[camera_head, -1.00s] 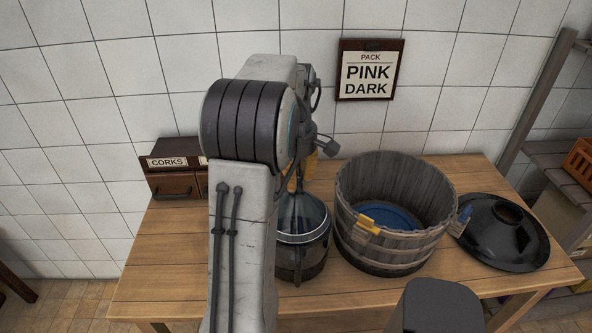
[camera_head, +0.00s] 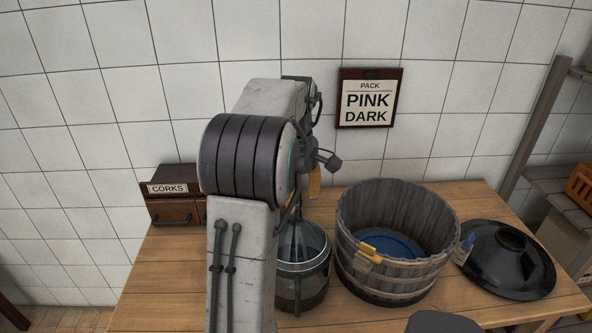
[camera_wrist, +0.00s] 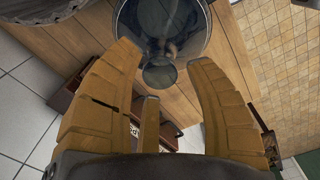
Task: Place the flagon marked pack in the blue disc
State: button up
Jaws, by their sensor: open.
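The flagon (camera_head: 302,245) is clear glass in a dark lower casing and stands upright on the table, left of the wooden tub. My arm partly hides it. In the wrist view the flagon (camera_wrist: 165,20) is at the top, with its round mouth towards the camera. My gripper (camera_wrist: 166,58) is open, its yellow fingers spread on either side of the mouth; contact cannot be told. In the head view one yellow finger (camera_head: 314,185) shows above the flagon. The blue disc (camera_head: 392,245) lies inside the tub. The wall sign (camera_head: 368,98) reads "PACK PINK DARK".
A black domed lid (camera_head: 508,262) lies at the right. A "CORKS" drawer box (camera_head: 172,212) stands at the back left. The table's left front (camera_head: 165,280) is clear.

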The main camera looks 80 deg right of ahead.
notch_tip(320, 180, up, 9)
jog(key=b, duration=0.2)
jog(key=shift+a+b, duration=0.15)
jog(key=shift+b, duration=0.15)
dwell(0.4)
